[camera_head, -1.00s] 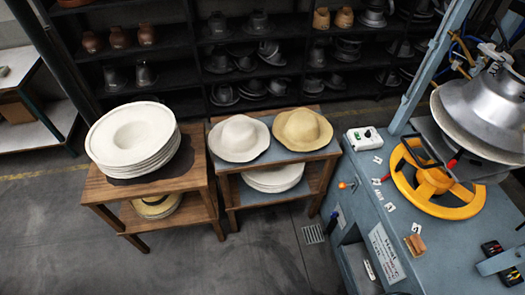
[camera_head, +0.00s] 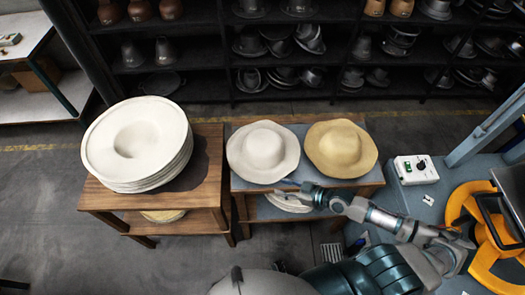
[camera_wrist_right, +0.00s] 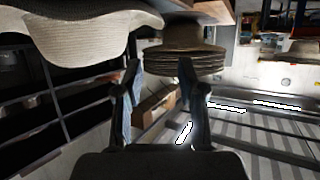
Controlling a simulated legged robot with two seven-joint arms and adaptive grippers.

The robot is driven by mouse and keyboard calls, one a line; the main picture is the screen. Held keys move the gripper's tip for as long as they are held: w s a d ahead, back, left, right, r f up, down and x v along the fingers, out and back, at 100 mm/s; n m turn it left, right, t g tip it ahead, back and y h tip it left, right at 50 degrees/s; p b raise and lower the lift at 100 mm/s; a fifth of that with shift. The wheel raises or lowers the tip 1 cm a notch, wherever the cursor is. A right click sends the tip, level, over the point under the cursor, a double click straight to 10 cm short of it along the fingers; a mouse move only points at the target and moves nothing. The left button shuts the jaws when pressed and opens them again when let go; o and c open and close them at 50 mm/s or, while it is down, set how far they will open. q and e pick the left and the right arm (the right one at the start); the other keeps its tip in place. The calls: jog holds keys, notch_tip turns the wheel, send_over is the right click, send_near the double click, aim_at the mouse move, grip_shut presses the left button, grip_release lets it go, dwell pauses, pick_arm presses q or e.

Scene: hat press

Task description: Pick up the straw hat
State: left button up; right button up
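The tan, straw-coloured hat (camera_head: 341,148) lies brim down on the right of the small table's top. A paler, cream hat (camera_head: 263,152) lies just left of it. My right gripper (camera_head: 286,188) is at the table's front edge, by the near brim of the cream hat and left of the tan hat. In the right wrist view its two fingers (camera_wrist_right: 160,85) are apart with nothing between them. A pale hat brim (camera_wrist_right: 75,35) hangs close above and left of them there; I cannot tell which hat it is. My left gripper is not in view.
A wooden table (camera_head: 210,165) on the left bears a stack of white hat blanks (camera_head: 137,143). More hats (camera_wrist_right: 190,60) are stacked on a lower shelf. A blue press bench with a yellow wheel (camera_head: 485,235) stands at the right. Dark shelves line the back.

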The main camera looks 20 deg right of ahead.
aim_at(249, 179)
jog(key=p+x, duration=0.1)
jog(key=x, duration=0.9)
jog(key=shift+w+f, duration=0.2)
jog(key=shift+w, duration=0.25)
jog(key=x, duration=0.4)
jog(key=p+x, duration=0.1)
jog(key=x, duration=0.1)
jog(key=shift+s+a+f, duration=0.1)
jog(key=shift+s+f, duration=0.15)
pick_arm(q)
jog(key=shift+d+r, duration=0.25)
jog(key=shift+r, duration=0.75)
pick_arm(e)
grip_shut()
